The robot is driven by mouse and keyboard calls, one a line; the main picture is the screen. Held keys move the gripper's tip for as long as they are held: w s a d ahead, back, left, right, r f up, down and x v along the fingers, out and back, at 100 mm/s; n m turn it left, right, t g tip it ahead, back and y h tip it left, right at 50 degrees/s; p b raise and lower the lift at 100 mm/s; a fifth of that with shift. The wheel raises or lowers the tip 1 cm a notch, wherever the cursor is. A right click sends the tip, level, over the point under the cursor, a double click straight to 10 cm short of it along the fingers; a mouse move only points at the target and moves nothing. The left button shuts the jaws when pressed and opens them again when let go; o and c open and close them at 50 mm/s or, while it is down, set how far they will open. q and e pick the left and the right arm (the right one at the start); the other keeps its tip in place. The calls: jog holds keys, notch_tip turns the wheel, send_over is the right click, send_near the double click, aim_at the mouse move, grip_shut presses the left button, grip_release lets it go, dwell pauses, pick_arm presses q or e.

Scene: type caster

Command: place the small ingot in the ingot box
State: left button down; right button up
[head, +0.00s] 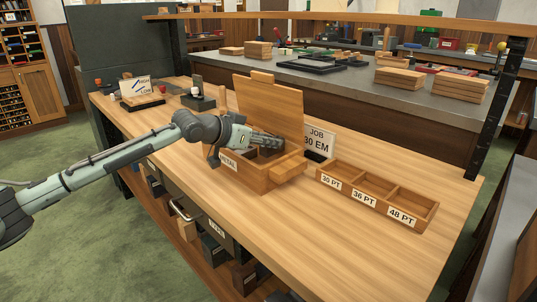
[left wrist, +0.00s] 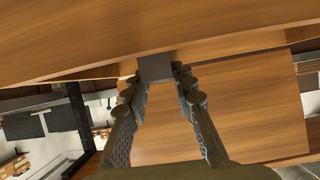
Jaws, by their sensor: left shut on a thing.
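My left gripper (head: 272,143) is at the open wooden box with a partly hidden label ending in "TAL" (head: 253,178), its fingers in front of the raised lid (head: 268,105). In the left wrist view the fingers (left wrist: 157,82) are shut on a small grey block, the small ingot (left wrist: 156,67), held at the fingertips. In the head view the ingot cannot be made out. The arm hides part of the box opening, and I cannot tell how far the fingertips are below its rim. My right gripper is not in view.
A wooden tray (head: 433,212) with three compartments labelled 30 PT, 36 PT and 48 PT lies right of the box. A "JOB 30 EM" card (head: 320,139) stands behind. A small stand with a card (head: 136,88) is at the far left. The bench front is clear.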

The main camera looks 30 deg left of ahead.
aim_at(263, 153)
pick_arm(q)
jog(key=shift+d+f, duration=0.1)
jog(key=shift+f, duration=1.8)
jog(key=c, duration=1.3)
grip_release()
jog(key=shift+f, duration=0.15)
jog(key=shift+o, duration=0.2)
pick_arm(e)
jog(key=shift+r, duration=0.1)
pick_arm(q)
jog(key=b+v, duration=0.1)
jog(key=v, duration=0.9)
jog(key=shift+s, duration=0.15)
jog(key=shift+v, duration=0.9)
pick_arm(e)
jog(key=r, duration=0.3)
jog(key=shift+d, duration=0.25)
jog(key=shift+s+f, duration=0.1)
